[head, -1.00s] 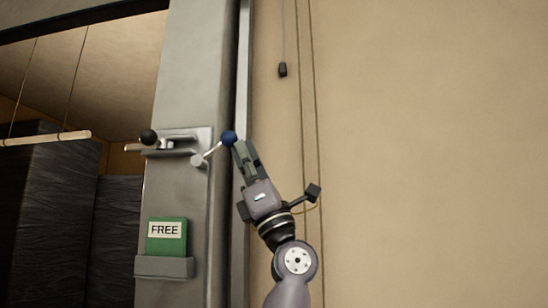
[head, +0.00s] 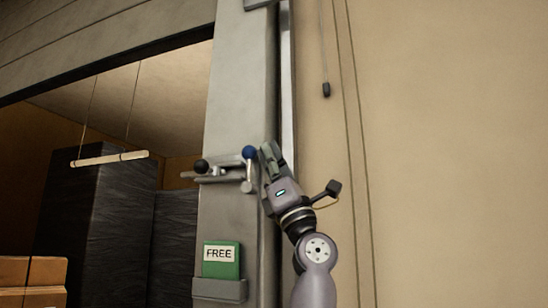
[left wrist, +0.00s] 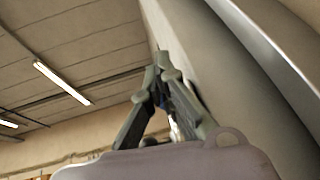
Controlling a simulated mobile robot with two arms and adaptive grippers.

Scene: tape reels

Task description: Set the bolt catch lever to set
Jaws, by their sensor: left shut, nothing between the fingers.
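The bolt catch lever is a short pale rod with a blue ball (head: 249,153). It rises nearly straight up from its pivot (head: 247,187) on the grey door post. A bolt with a black ball knob (head: 201,166) lies to its left in a bracket. My left gripper (head: 268,149) is shut and empty, with its fingertips just right of the blue ball; I cannot tell whether they touch. In the left wrist view the gripper (left wrist: 163,70) has its fingertips together, and the lever is mostly hidden behind the fingers.
A green FREE card (head: 221,262) sits in a grey holder below the lever. The doorway on the left shows dark wrapped stacks (head: 121,215), boxes (head: 30,272) and a hanging bar (head: 110,159). A cord with a black end (head: 326,90) hangs before the plain wall at right.

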